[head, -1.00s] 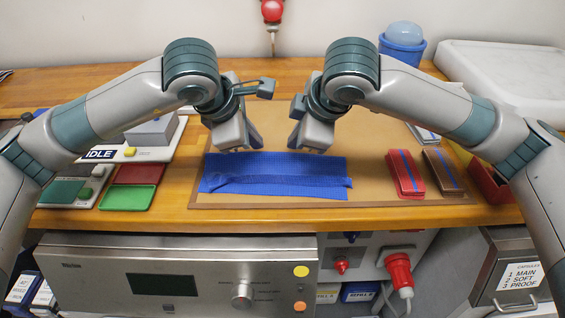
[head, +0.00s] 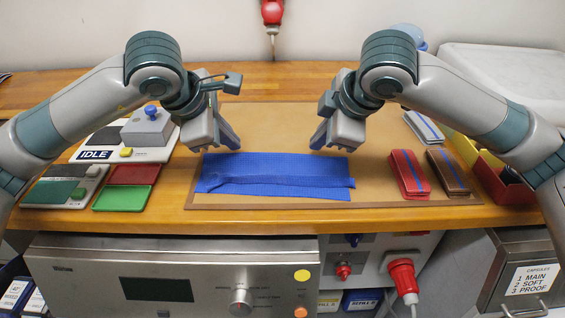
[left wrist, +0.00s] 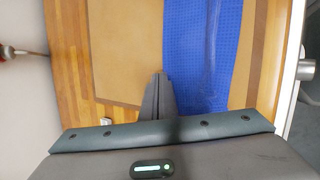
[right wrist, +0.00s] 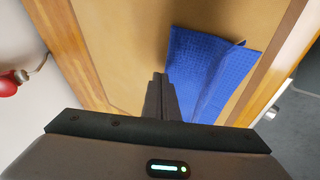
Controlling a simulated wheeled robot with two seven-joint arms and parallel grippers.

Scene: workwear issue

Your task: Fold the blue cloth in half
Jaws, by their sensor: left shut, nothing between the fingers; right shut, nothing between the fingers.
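The blue cloth (head: 275,172) lies on the tan mat as a wide rectangle, with a raised layer or ridge running along its near side. It also shows in the left wrist view (left wrist: 203,50) and in the right wrist view (right wrist: 210,65). My left gripper (head: 232,147) is shut and empty above the cloth's far left corner. My right gripper (head: 320,145) is shut and empty above and beyond the cloth's far right part. Both grippers look apart from the cloth. In the wrist views the closed fingers show beside the cloth's edge.
The tan mat (head: 400,120) is clear behind the cloth. Red (head: 408,174) and brown (head: 446,170) folded cloths lie to its right. Red and green trays (head: 123,198) and a panel marked IDLE (head: 95,155) are at left. A red bin (head: 503,185) stands at right.

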